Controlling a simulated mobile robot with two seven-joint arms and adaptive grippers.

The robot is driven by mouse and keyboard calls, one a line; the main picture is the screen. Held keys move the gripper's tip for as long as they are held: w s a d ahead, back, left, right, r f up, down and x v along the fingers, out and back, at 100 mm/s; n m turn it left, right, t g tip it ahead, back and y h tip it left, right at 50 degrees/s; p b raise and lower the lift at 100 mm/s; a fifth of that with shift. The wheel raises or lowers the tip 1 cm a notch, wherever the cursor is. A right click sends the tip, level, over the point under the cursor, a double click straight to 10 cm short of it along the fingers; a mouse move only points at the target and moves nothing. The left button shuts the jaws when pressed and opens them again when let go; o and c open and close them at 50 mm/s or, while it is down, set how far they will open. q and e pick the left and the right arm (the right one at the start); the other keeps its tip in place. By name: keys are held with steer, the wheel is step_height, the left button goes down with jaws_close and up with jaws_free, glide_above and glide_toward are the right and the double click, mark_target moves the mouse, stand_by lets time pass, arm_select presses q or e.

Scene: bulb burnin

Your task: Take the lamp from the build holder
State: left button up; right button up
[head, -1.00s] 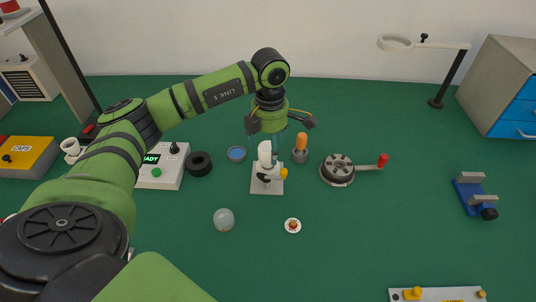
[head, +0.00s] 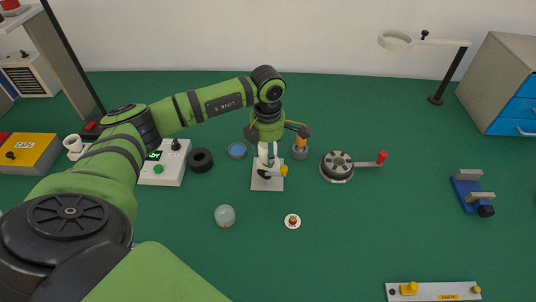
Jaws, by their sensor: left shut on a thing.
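The build holder (head: 259,185) is a white plate with a white upright, a dark clamp and a yellow knob. It stands on the green table near the middle of the head view. The lamp is mostly hidden at the top of the holder by my gripper; a pale part of it shows there. My left gripper (head: 268,152) points down over the holder, its fingers shut on the lamp. I cannot tell whether the lamp still sits in the holder's clamp. My right gripper is not in view.
A cup with an orange-handled tool (head: 300,152) stands close right of the gripper. A round fixture with a red-knobbed crank (head: 337,166) is further right. A black ring (head: 200,160) and blue dish (head: 237,150) lie left. A clear dome (head: 225,216) and small saucer (head: 292,221) lie in front.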

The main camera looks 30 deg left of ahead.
arm_select(q)
steer(key=shift+r, duration=0.1)
steer(key=shift+r+b, duration=0.3)
steer(key=shift+r, duration=0.3)
step_height(320, 180, up, 3)
steer(key=shift+f+b, duration=0.2)
steer(key=shift+b, duration=0.25)
steer(key=w+d+r, duration=0.7)
steer(key=d+r, duration=0.2)
steer(key=r, duration=0.2)
steer(key=shift+r, duration=0.25)
steer(key=shift+f, duration=0.1)
